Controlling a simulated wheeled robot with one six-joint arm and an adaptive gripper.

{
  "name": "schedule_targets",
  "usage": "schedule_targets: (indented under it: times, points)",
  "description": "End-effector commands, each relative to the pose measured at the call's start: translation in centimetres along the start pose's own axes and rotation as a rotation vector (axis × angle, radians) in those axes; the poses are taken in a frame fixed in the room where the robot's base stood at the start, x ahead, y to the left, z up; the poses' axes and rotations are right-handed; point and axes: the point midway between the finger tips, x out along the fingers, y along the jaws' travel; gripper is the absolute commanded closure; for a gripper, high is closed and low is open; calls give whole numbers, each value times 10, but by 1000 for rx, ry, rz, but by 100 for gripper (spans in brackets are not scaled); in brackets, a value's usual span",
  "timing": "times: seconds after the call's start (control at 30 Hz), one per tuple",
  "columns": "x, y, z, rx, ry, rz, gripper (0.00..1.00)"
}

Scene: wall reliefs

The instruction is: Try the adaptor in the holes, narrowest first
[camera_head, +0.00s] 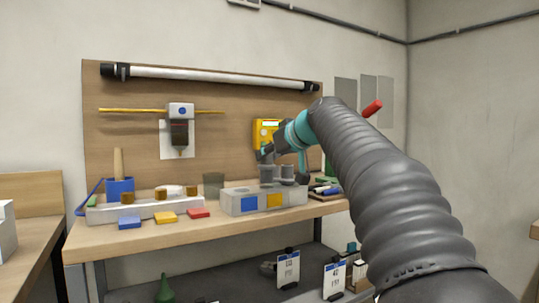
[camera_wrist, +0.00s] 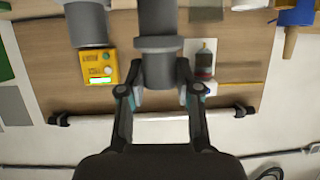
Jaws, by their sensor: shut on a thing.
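My gripper (camera_head: 268,154) is at the right part of the workbench, above a light grey block with blue and yellow squares (camera_head: 231,202). In the wrist view its fingers (camera_wrist: 158,80) are shut on a grey cylindrical adaptor (camera_wrist: 158,62) with a wider collar. No hole openings are visible.
A long pale block (camera_head: 165,211) with brown pieces on top is at left. Blue (camera_head: 129,222), yellow (camera_head: 165,217) and red (camera_head: 199,213) tags lie before it. A yellow meter (camera_head: 266,130) is behind my gripper. A tray of tools is at right.

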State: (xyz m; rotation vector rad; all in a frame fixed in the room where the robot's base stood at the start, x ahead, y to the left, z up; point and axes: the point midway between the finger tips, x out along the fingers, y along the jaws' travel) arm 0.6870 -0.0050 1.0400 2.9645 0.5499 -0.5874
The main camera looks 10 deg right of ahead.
Motion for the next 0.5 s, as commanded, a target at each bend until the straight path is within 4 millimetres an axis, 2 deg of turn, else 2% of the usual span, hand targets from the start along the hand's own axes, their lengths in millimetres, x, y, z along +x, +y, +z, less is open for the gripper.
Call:
schedule_targets:
  times: [0.5]
  points:
    - [4,0,9,0,0,0,100]
